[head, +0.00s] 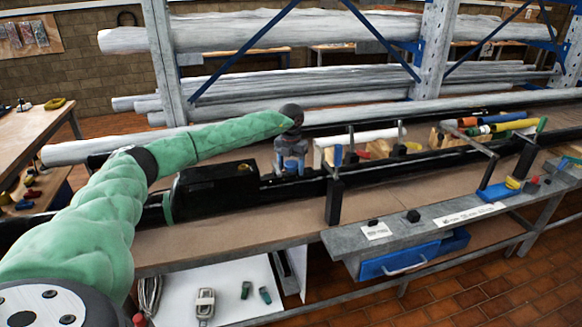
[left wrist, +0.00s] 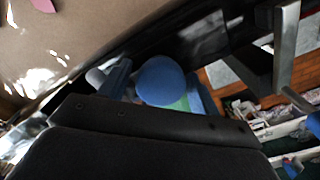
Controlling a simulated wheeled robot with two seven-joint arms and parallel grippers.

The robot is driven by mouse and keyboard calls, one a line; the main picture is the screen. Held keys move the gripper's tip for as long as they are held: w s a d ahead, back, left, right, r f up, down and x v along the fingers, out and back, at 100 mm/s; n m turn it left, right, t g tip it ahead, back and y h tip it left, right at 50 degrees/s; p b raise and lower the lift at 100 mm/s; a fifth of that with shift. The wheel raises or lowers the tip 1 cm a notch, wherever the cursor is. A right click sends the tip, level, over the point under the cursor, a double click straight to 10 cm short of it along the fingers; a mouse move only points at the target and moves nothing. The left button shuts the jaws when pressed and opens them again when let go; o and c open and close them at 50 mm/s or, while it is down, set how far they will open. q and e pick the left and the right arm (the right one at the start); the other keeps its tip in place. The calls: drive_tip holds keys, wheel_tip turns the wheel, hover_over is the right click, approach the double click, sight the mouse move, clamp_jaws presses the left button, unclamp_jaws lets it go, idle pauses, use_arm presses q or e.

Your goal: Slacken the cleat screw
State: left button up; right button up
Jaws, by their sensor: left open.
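My left gripper (head: 290,168) points down over the long black mast (head: 300,188) on the workbench, just right of a black box-like block. In the left wrist view its two blue fingers (left wrist: 158,90) stand apart, open. A round blue knob-like disc (left wrist: 160,78) shows between them, with a bit of green at its lower edge. It may be the cleat screw's head; I cannot tell for sure, nor whether the fingers touch it. In the head view the gripper hides this spot. My right gripper is not in view.
The black block (head: 217,188) sits on the mast close left of my gripper. A bar clamp (head: 334,200) stands to the right. Colored tools (head: 500,126) lie farther right. A rack of grey tubes (head: 250,33) stands behind. The bench's front strip (head: 240,232) is clear.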

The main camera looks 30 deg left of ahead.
use_arm(q)
drive_tip(key=shift+r+p, duration=0.75)
drive_tip(key=shift+r, duration=1.7)
